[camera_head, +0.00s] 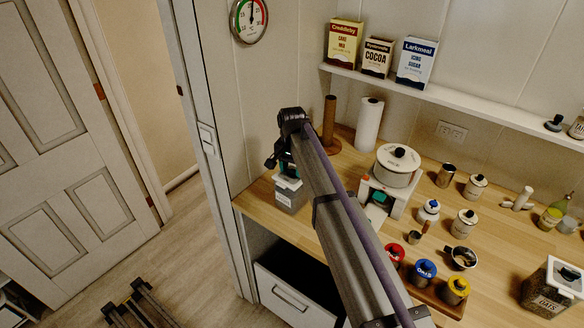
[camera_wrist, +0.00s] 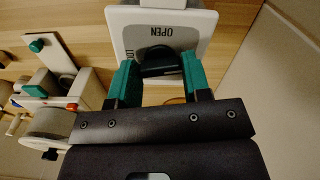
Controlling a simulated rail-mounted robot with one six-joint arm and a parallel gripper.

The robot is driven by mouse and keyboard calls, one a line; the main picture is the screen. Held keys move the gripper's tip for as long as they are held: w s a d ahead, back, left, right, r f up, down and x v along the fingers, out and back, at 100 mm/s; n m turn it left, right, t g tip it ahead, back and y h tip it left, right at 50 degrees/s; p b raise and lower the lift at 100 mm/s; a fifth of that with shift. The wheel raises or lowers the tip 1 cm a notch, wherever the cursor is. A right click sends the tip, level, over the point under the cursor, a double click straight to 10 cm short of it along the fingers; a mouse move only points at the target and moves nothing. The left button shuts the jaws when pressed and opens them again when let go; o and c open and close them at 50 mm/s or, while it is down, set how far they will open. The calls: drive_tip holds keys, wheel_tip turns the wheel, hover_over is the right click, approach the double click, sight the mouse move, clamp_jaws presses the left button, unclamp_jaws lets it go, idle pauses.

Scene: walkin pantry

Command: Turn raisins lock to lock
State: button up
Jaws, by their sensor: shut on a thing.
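The raisins container (camera_head: 290,199) is a clear-sided canister with a pale lid and a label too small to read. It stands at the left end of the wooden counter. In the wrist view its white lid (camera_wrist: 205,28) has a grey panel marked OPEN at the top and a partly hidden word starting "LO" at the left. A dark lock knob (camera_wrist: 160,62) sits on the lid. My gripper (camera_wrist: 160,75) has its green fingers on either side of the knob, shut on it. In the head view my gripper (camera_head: 287,170) is above the container, mostly hidden by my arm.
A paper towel roll (camera_head: 368,125) and a brown post stand behind. Several jars and canisters fill the counter's right. A shelf (camera_head: 450,98) with boxes runs above. The wall is close at left.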

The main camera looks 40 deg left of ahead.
sight(292, 170)
drive_tip(key=shift+m, duration=1.2)
drive_tip(key=o, duration=0.9)
drive_tip(key=shift+o, duration=0.2)
drive_tip(key=shift+r, duration=0.1)
wheel_tip(292, 170, up, 11)
drive_tip(key=p, duration=1)
drive_tip(key=shift+f+p, duration=0.2)
drive_tip(key=shift+p, duration=0.2)
